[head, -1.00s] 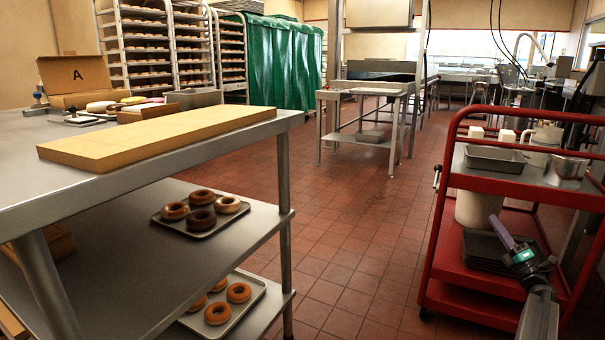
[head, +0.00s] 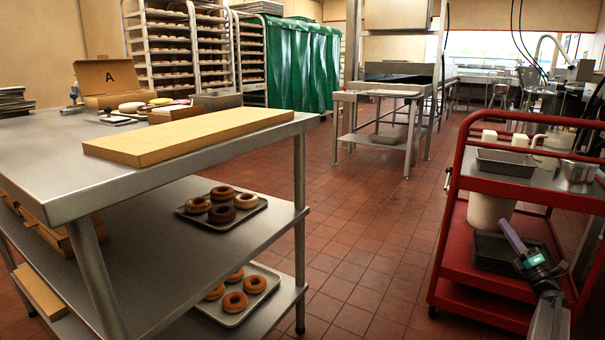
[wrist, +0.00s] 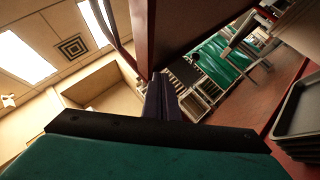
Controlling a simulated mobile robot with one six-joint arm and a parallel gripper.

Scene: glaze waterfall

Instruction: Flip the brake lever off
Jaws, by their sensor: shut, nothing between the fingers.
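A small dark-knobbed lever (head: 447,178), which looks like the brake lever, sticks out at the left post of the red cart (head: 480,287). It is small, and I cannot tell its setting. My gripper (head: 505,225) is at the lower right in the head view, in front of the cart, with its purple fingers together, pointing up and left. It is apart from the lever, to its right and lower in the picture. In the wrist view the shut fingers (wrist: 160,98) show dark purple with nothing between them. I cannot make out the lever there.
The cart carries a grey pan (head: 505,161), a metal container (head: 577,175) and stacked dark trays (wrist: 305,105) lower down. A steel table (head: 60,150) with a wooden board (head: 190,135) and doughnut trays stands left. The tiled floor (head: 370,240) between is clear.

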